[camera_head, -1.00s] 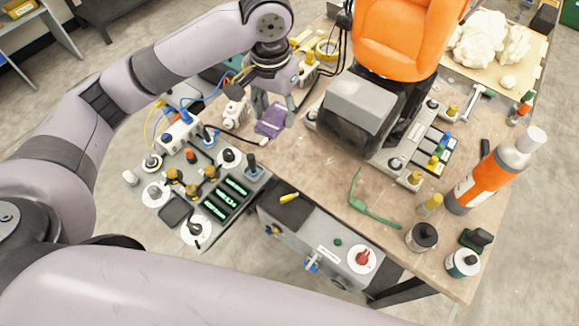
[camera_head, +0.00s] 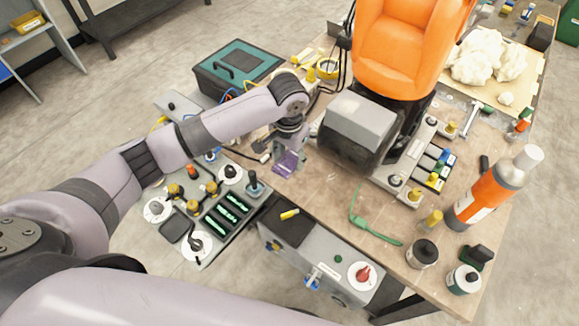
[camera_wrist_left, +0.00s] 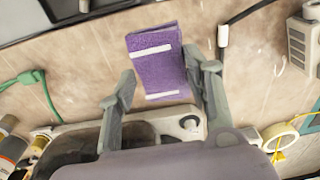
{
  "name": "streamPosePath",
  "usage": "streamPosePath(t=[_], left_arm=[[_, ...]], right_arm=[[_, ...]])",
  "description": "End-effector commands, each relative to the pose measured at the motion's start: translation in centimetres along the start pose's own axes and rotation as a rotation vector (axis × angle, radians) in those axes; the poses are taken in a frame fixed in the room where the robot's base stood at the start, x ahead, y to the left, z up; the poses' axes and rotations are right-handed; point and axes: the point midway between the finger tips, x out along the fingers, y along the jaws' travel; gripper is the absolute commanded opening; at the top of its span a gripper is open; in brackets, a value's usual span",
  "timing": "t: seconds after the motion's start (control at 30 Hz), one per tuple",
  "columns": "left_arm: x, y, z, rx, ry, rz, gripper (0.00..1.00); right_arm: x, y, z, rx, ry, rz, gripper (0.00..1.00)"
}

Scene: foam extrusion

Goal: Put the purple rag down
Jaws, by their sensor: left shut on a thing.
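The purple rag (camera_head: 287,163) is a small folded cloth with pale bands. It is at the left part of the wooden workbench (camera_head: 325,197), left of the grey machine housing. My left gripper (camera_head: 288,158) is over it from above, shut on the rag. In the left wrist view the rag (camera_wrist_left: 158,62) shows between the two fingers of the gripper (camera_wrist_left: 165,85), close above the bench top. I cannot tell whether the rag touches the bench. My right gripper is not in view.
A grey machine (camera_head: 358,125) with an orange hopper (camera_head: 405,45) stands right of the rag. A control panel (camera_head: 208,213) with knobs is at the left. A green-black toolbox (camera_head: 238,68) lies behind. A green strap (camera_head: 372,226) and an orange bottle (camera_head: 490,190) are at the right.

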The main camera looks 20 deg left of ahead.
Motion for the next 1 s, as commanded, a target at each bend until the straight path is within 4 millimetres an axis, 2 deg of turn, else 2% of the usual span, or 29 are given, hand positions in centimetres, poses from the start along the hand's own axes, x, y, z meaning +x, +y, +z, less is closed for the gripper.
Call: streamPosePath(t=[0.17, 0.43, 0.87, 0.9, 1.0], left_arm=[[1.6, 0.0, 0.1, -0.001, 0.000, -0.001, 0.10], [5.3, 0.1, 0.3, -0.001, -0.001, -0.001, 0.10], [6.1, 0.1, 0.3, -0.001, 0.000, 0.000, 0.10], [6.1, 0.1, 0.3, -0.001, 0.000, 0.000, 0.47], [6.1, 0.1, 0.3, -0.001, 0.000, 0.000, 0.54]], right_arm=[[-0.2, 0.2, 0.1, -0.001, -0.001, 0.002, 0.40], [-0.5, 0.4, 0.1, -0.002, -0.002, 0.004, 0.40], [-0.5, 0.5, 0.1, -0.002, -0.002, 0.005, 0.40], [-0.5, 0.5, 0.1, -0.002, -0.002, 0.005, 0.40], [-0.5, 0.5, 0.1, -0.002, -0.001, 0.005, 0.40]])
